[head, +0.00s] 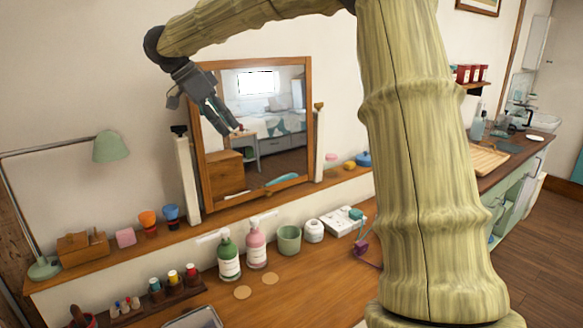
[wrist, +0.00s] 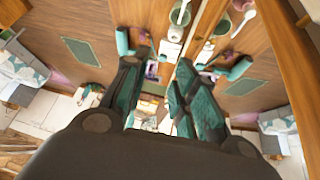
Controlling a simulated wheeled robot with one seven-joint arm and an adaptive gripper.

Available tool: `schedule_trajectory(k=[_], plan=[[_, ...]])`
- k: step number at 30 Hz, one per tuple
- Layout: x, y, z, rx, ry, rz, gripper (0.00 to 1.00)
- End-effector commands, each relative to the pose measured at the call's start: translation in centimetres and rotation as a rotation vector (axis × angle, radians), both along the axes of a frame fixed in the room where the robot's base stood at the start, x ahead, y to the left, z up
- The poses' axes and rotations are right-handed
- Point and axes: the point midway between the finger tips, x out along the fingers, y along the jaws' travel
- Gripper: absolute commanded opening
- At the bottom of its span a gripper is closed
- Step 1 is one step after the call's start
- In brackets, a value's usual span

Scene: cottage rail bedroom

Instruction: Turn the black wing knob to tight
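The black wing knob (head: 179,129) sits on top of the white post (head: 187,175) left of the wood-framed mirror (head: 260,60). It is small here, and its exact angle cannot be told. My gripper (head: 234,131) is in front of the mirror's upper left part, right of the knob and apart from it, fingers pointing down and right. In the wrist view my gripper (wrist: 160,75) shows two teal-padded fingers with a gap between them and nothing held. I cannot make out the black knob in the wrist view.
A brown knob (head: 319,106) tops the right post (head: 319,145). The shelf below holds an orange cup (head: 148,222) and a blue cup (head: 171,215). A green pump bottle (head: 228,257) and pink pump bottle (head: 256,246) stand on the desk. A green lamp (head: 110,146) is at left.

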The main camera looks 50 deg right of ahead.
Motion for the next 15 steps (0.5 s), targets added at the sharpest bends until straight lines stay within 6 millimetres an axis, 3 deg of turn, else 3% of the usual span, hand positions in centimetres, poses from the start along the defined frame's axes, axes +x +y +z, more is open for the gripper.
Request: schedule_trajectory(k=[15], plan=[[-1.2,-5.2,-5.3,-0.086,0.087,-0.053,0.28]])
